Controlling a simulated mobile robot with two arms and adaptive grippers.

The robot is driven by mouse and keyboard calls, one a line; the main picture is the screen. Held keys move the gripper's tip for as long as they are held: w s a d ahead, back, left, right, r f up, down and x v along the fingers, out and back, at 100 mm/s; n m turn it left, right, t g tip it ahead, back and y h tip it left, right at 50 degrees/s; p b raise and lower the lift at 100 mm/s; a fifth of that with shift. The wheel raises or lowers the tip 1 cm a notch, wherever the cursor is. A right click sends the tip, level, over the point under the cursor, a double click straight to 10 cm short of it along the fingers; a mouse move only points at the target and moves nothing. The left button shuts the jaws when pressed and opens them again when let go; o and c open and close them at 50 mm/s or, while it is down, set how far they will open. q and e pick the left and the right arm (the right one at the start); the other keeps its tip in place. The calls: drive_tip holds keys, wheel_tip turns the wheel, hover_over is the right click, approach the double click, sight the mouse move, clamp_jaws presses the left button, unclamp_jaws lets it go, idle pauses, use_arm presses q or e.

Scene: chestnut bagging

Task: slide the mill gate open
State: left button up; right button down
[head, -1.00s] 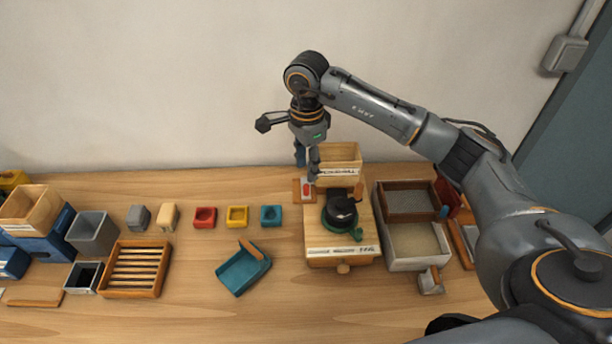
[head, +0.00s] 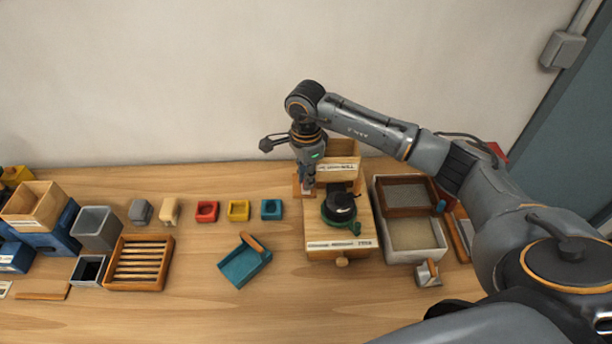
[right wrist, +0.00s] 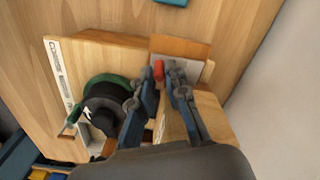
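The wooden mill (head: 318,222) stands on the table right of the middle, with a black crank part (head: 340,203) on a green ring and a wooden hopper box (head: 338,168) at its back. The gate is a pale plate (right wrist: 188,55) with a red knob (right wrist: 158,70) at the mill's side. My right gripper (head: 307,188) points down over the gate. In the right wrist view its fingertips (right wrist: 162,78) are close around the red knob, with a gap visible between the fingers. I cannot tell whether they touch the knob. My left gripper is not in view.
A white tray (head: 433,257) with a brown-framed sieve stands right of the mill. A teal scoop (head: 243,266) and small red, yellow and teal blocks lie to the left. A slatted wooden rack (head: 138,285) and several bins stand farther left. The front middle table is clear.

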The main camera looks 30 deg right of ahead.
drive_tip(key=shift+w+a+f+b, duration=0.1)
drive_tip(key=shift+w+a+b, duration=0.15)
drive_tip(key=shift+a+b, duration=0.3)
drive_tip(key=shift+w+a+b, duration=0.4)
drive_tip(key=shift+a+b, duration=0.2)
drive_tip(key=shift+a, duration=0.15)
drive_tip(key=shift+r, duration=0.2)
drive_tip(key=c, duration=1.6)
unclamp_jaws()
drive_tip(key=shift+o, duration=1.3)
drive_tip(key=shift+a, duration=0.15)
drive_tip(key=shift+r, duration=0.15)
wheel_tip(320, 180, up, 12)
drive_tip(key=shift+f, duration=0.2)
